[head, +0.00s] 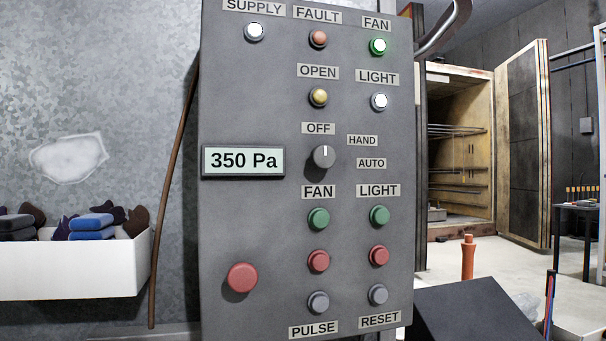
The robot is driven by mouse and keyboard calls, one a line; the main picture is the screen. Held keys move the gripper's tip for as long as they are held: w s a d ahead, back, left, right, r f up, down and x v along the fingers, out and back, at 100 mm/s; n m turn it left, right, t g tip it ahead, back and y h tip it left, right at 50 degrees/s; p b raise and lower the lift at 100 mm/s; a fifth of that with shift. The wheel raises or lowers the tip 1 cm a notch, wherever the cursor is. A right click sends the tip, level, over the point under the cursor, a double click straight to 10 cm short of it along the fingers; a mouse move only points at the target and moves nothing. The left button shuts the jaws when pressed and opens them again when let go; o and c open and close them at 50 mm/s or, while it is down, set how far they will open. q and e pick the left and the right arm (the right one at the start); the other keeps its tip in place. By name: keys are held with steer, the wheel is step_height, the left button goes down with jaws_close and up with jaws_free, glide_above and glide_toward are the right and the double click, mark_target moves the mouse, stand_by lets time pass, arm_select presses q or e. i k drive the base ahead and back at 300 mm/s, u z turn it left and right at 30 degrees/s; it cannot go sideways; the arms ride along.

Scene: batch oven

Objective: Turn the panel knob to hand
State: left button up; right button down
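The panel knob (324,157) is a round dark knob with a white pointer mark, on the grey control panel (225,215). Its mark points straight up, towards the OFF label (318,128). The HAND label (362,140) is to the upper right of the knob, and the AUTO label (371,163) is to its right. Neither of my grippers is in view, and nothing touches the knob.
A display (243,161) reads 350 Pa. A green button (318,219) sits below the knob, a yellow lamp (318,97) above it. A white bin (75,265) with cloths stands left. An open oven (460,150) is behind right. The space before the knob looks clear.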

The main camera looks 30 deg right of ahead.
mark_target(323, 157)
steer(key=z, duration=0.45)
steer(key=i, duration=0.15)
steer(key=z, duration=0.6)
